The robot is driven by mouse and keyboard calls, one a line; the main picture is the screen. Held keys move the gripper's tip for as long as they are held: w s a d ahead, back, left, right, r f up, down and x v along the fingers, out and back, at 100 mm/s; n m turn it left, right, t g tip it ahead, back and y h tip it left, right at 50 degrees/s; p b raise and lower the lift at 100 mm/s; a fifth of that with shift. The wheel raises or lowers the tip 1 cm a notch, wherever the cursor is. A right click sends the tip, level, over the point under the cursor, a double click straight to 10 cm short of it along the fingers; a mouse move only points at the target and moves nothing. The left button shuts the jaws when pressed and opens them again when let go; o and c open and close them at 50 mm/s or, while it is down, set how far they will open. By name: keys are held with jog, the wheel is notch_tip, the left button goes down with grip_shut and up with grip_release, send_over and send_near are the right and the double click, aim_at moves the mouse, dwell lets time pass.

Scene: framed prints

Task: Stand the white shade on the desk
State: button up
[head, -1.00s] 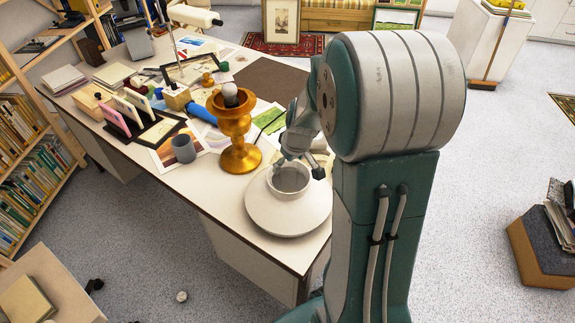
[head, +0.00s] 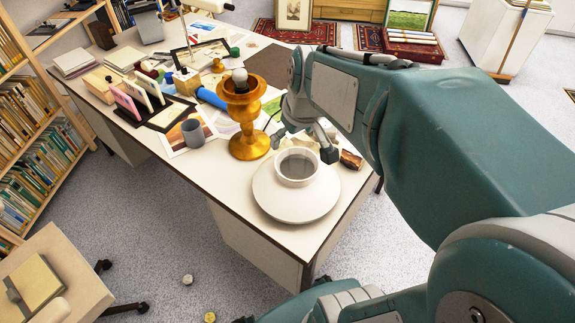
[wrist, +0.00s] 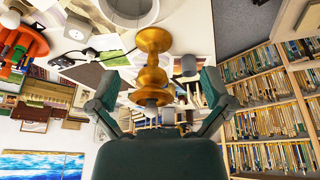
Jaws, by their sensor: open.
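The white shade (head: 268,196) stands on the near right end of the white desk (head: 216,178), wide flared side down and narrow open collar up. Part of it shows at the top of the wrist view (wrist: 160,16). My gripper (head: 303,146) is open and empty, just beyond the shade's collar in the head view, and looks apart from it. In the wrist view the spread fingers (wrist: 152,98) have no shade between them. The golden turned lamp base (head: 249,143) with a bulb on top stands left of the shade.
A grey mug (head: 193,133), prints and a blue roll (head: 210,98) lie left of the lamp base. A brown object (head: 351,160) lies near the desk's right edge, close to the shade. Bookshelves (head: 35,150) stand at the left. Bare desk shows left of the shade.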

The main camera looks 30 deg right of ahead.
jog(key=s+a+r+t, duration=0.1)
jog(key=s+a, duration=0.2)
jog(key=s, duration=0.2)
jog(key=s+a+r+m, duration=0.1)
jog(key=s+a, duration=0.2)
jog(key=s, duration=0.3)
jog(key=shift+a+r+t, duration=0.3)
jog(key=shift+a+t, duration=0.1)
